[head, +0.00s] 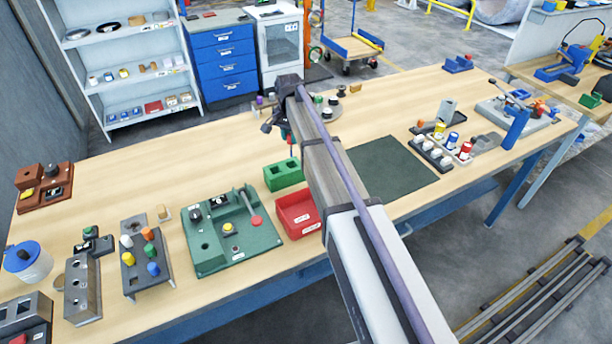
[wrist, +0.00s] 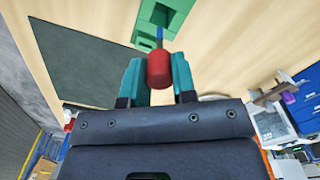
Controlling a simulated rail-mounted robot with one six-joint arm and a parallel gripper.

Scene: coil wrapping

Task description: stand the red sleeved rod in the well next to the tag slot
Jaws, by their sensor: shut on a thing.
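The red sleeved rod (wrist: 158,70) is between the teal fingers of my gripper (wrist: 158,66) in the wrist view. A thin blue end shows beyond the red sleeve. The gripper is shut on it. A green block (wrist: 147,35) with square openings is beyond the rod. In the head view this green block (head: 284,184) stands on the table, below my gripper (head: 285,133) in the picture. The gripper appears to be above the table. The rod is hard to make out there. I cannot tell which opening is the tag slot or the well.
A red bin (head: 297,226) stands close in front of the green block. A green fixture plate (head: 205,262) with a lever is to the left. A dark green mat (head: 390,175) lies right of my arm. The table's back left is mostly clear.

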